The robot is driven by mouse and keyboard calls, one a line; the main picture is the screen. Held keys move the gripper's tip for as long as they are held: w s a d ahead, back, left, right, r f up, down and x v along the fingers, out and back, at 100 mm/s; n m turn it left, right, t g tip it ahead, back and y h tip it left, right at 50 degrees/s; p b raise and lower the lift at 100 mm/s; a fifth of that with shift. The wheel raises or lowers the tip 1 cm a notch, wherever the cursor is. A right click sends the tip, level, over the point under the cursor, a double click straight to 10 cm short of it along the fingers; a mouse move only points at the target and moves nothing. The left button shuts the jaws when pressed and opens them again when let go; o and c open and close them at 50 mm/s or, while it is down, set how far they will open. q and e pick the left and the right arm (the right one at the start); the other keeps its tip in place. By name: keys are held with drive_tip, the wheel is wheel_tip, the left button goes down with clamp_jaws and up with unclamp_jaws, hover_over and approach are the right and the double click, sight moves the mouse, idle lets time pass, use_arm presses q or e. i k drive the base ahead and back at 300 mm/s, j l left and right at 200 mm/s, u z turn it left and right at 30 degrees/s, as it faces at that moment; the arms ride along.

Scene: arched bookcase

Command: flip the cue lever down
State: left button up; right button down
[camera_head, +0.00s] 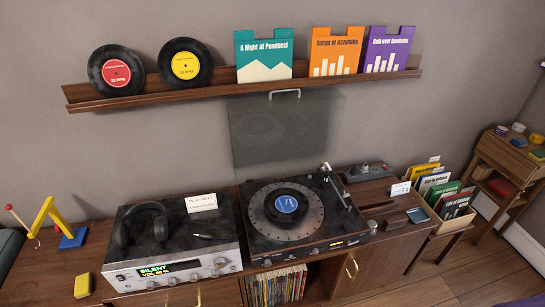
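The turntable (304,219) stands on the wooden cabinet, its see-through dust cover (280,130) raised against the wall. A black record with a blue label (286,204) lies on its platter. The tonearm (338,188) runs along the right side of the deck, and its head appears to be off to the right of the record. The cue lever is too small to make out among the parts near the tonearm base, so I cannot tell if it is up or down. Neither of my grippers shows in this view.
A silver receiver (175,262) with headphones (146,222) on top stands left of the turntable. A crate of record sleeves (446,207) and small dark trays (400,216) are to the right. A wall shelf (240,87) holds two records and several sleeves.

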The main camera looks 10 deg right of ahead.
sight(349, 243)
drive_tip(key=z, duration=1.2)
